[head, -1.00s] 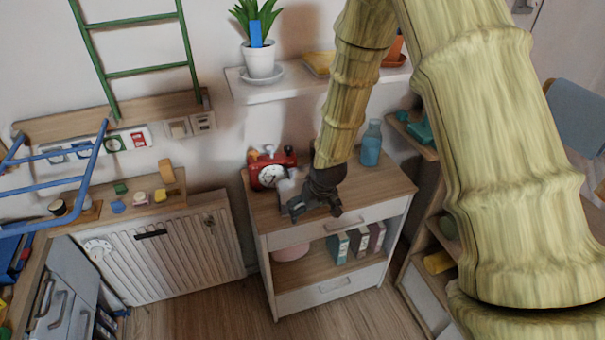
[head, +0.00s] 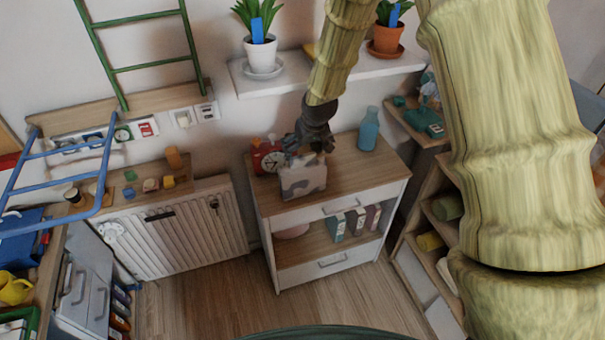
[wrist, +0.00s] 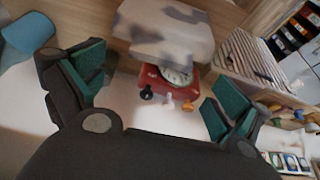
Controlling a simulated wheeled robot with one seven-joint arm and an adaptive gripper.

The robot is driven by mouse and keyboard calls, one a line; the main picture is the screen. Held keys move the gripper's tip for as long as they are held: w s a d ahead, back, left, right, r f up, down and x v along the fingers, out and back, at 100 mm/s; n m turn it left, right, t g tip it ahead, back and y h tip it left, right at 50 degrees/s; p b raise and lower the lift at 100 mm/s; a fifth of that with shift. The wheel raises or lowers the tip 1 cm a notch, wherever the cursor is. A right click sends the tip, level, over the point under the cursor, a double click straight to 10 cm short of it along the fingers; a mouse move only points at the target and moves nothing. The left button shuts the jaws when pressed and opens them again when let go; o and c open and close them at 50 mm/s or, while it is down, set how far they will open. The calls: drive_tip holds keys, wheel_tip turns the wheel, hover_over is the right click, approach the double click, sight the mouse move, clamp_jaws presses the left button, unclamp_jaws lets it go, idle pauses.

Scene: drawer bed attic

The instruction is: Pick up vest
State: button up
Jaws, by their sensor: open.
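The vest (head: 303,178) looks like a pale, grey-patterned boxy piece standing on the wooden top of the small cabinet. It also shows at the top of the wrist view (wrist: 165,30). My gripper (head: 308,142) is just above and behind the vest's upper edge, in front of the wall. In the wrist view its green-padded fingers (wrist: 155,92) are spread wide with nothing between them gripped. The vest lies beyond the fingertips there; whether any finger touches it I cannot tell.
A blue bottle (head: 369,129) stands at the right of the cabinet top (head: 350,172). A shelf with potted plants (head: 285,82) is above.

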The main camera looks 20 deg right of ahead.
sight(303, 156)
drive_tip(key=shift+p+x, duration=1.65)
drive_tip(key=shift+x, duration=1.6)
drive_tip(key=shift+s, duration=0.1)
drive_tip(key=c, duration=1.2)
